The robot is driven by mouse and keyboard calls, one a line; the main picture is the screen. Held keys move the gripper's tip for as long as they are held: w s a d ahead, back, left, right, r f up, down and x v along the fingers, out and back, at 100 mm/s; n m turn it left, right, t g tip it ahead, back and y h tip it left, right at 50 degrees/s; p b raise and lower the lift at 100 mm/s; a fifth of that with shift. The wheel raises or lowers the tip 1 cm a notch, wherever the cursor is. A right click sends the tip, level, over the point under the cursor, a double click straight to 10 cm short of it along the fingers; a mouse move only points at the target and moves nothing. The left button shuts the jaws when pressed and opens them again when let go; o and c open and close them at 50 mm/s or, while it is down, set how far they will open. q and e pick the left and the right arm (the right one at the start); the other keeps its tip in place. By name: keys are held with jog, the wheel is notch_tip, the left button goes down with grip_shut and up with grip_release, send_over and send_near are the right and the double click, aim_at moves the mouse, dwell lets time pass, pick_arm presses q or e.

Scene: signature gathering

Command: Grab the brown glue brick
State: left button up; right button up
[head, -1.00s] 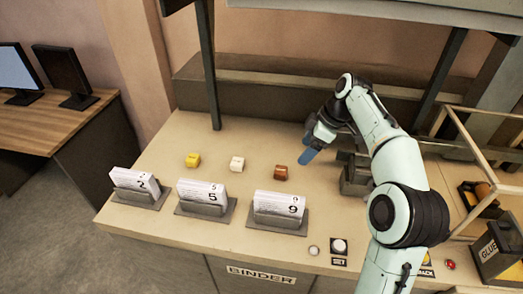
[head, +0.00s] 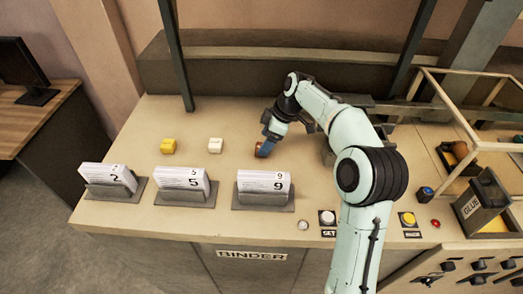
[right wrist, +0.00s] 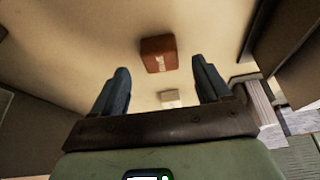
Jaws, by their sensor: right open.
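The brown glue brick (head: 260,149) sits on the beige table behind the card holder marked 9, partly hidden by my right gripper (head: 267,146) in the head view. In the right wrist view the brown brick (right wrist: 158,54) lies ahead of and between the two blue fingers of the open gripper (right wrist: 160,80). The fingers do not close on it. A white brick (head: 215,145) and a yellow brick (head: 168,146) stand to its left in the head view. My left gripper is not in view.
Card holders marked 2 (head: 110,182), 5 (head: 184,187) and 9 (head: 263,190) line the front edge. A GLUE box (head: 482,208) and buttons stand at the right. The table behind the yellow and white bricks is clear.

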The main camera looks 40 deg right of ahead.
jog(key=x, duration=0.2)
jog(key=shift+s+f, duration=0.15)
jog(key=shift+f, duration=0.2)
jog(key=shift+a+f, duration=0.15)
jog(key=shift+f, duration=0.1)
jog(key=c, duration=1.1)
jog(key=shift+c, duration=0.2)
